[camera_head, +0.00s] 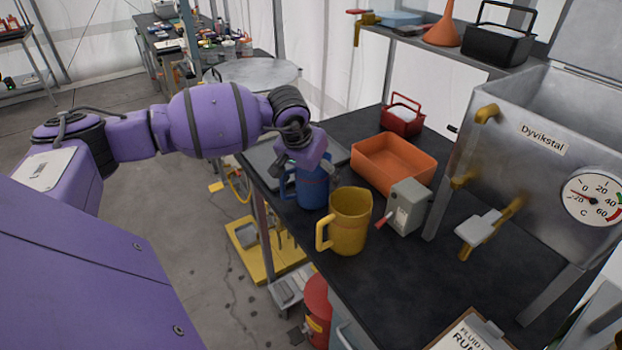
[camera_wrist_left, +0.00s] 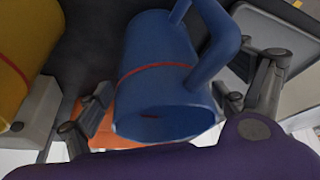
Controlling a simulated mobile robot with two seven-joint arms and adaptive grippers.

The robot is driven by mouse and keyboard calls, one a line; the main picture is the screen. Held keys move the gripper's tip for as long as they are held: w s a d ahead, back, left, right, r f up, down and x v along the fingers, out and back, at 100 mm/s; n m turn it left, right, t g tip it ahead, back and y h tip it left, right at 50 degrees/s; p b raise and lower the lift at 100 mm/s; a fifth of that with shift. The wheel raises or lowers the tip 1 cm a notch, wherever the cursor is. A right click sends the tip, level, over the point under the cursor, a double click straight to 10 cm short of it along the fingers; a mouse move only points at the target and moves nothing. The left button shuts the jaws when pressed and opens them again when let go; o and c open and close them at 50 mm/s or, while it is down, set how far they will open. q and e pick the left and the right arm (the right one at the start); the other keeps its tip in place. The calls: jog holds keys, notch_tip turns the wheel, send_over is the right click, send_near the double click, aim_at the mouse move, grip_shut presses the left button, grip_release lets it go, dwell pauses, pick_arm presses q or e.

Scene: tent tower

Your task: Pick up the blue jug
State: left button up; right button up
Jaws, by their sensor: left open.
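The blue jug (camera_head: 312,188) stands upright on the black bench top, behind and left of the yellow jug (camera_head: 350,222). In the left wrist view the blue jug (camera_wrist_left: 160,75) fills the middle, with a red line around its body and its handle toward the upper right. My left gripper (camera_head: 303,170) is at the jug's upper part, partly covering it. In the left wrist view my left gripper (camera_wrist_left: 165,105) is open, with one finger on each side of the jug. I cannot tell whether the fingers touch it. My right gripper is not in view.
The yellow jug stands close by, with a grey switch box (camera_head: 408,207) beside it. An orange tray (camera_head: 394,163) and a red caddy (camera_head: 402,116) lie behind. A steel tank (camera_head: 540,150) stands at right. The front bench top is mostly bare.

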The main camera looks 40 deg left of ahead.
pick_arm(q)
jog(key=shift+w+f, duration=0.1)
jog(key=shift+f, duration=0.2)
jog(key=c, duration=1.3)
